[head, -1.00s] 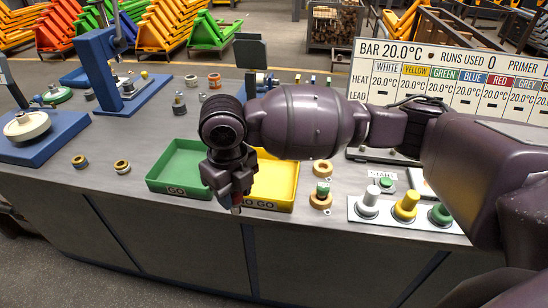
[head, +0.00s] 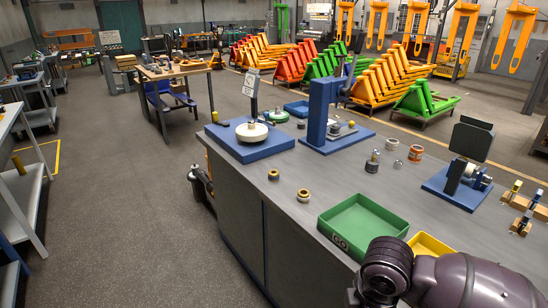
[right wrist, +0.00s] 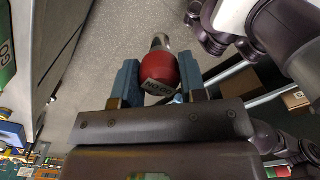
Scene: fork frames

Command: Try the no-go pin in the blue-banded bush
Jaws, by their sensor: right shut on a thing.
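The no-go pin (right wrist: 160,70) has a red handle with a NOGO label and a bare metal end pointing away. My right gripper (right wrist: 158,83) is shut on its red handle, one blue finger on each side. In the head view, only my right arm shows at the bottom right; its fingers and the pin are not visible there. Two small bushes, one (head: 274,174) and another (head: 303,195), stand apart on the bench left of the green tray. Their band colours are too small to tell, so I cannot pick out the blue-banded bush. My left gripper is out of view.
The green GO tray (head: 365,226) lies beside the yellow tray (head: 428,246), which my arm partly hides. A blue stand with a white disc (head: 252,132) and a blue press (head: 318,110) stand farther back. Bench top around the two small bushes is clear.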

